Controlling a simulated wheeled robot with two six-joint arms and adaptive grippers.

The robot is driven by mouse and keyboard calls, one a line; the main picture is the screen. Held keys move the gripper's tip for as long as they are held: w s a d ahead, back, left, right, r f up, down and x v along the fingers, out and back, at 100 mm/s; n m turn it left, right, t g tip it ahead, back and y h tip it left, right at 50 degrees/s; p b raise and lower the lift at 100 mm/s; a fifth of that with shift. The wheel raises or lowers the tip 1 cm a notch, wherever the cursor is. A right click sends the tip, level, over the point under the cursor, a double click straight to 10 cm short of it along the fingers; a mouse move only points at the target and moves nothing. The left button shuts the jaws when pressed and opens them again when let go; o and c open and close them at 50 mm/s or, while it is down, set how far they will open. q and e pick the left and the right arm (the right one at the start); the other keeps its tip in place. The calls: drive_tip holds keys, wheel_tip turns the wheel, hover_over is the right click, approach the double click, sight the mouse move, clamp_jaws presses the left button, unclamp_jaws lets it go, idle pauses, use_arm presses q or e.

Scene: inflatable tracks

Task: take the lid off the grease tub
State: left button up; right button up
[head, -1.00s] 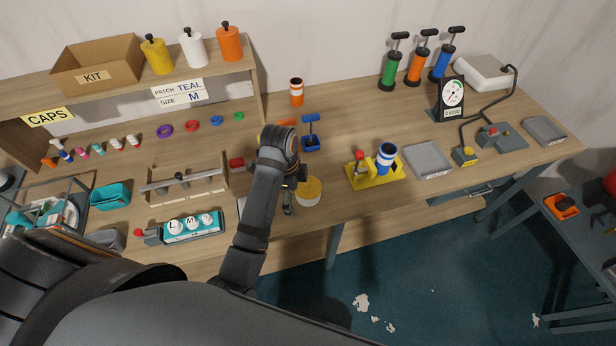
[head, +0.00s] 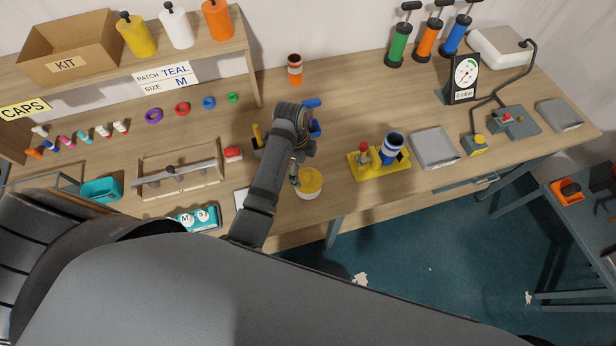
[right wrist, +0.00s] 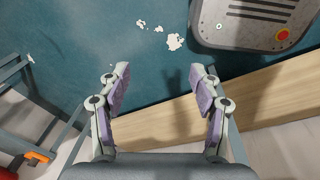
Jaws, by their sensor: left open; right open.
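The grease tub (head: 309,190) is a small white round tub near the front edge of the bench in the head view. Its yellow lid (head: 311,179) sits on top. My left gripper (head: 297,178) is open right at the left side of the tub, pointing down, and partly covers its edge. I cannot tell whether a finger touches the lid. My right gripper (right wrist: 158,78) is open and empty in the right wrist view, over the floor and away from the tub.
A yellow stand with a blue-and-white cylinder (head: 391,150) stands right of the tub, with a grey tray (head: 434,148) beyond it. A blue tool (head: 315,128) lies behind my left wrist. Bench space right of the tub is clear.

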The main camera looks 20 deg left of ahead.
sight(308, 176)
use_arm(q)
drive_tip(key=shift+d+f+p, duration=0.65)
drive_tip(key=shift+f+p, duration=0.15)
drive_tip(key=shift+f, duration=0.2)
wheel_tip(308, 176, down, 3)
drive_tip(key=shift+d+r, duration=0.15)
drive_tip(key=shift+r, duration=0.05)
drive_tip(key=c, duration=1.5)
drive_tip(key=shift+s, duration=0.2)
drive_tip(key=c, duration=0.5)
drive_tip(key=shift+c, duration=0.5)
use_arm(e)
drive_tip(key=shift+w+a+r, duration=0.15)
drive_tip(key=shift+a+r, duration=0.05)
drive_tip(key=shift+r, duration=0.75)
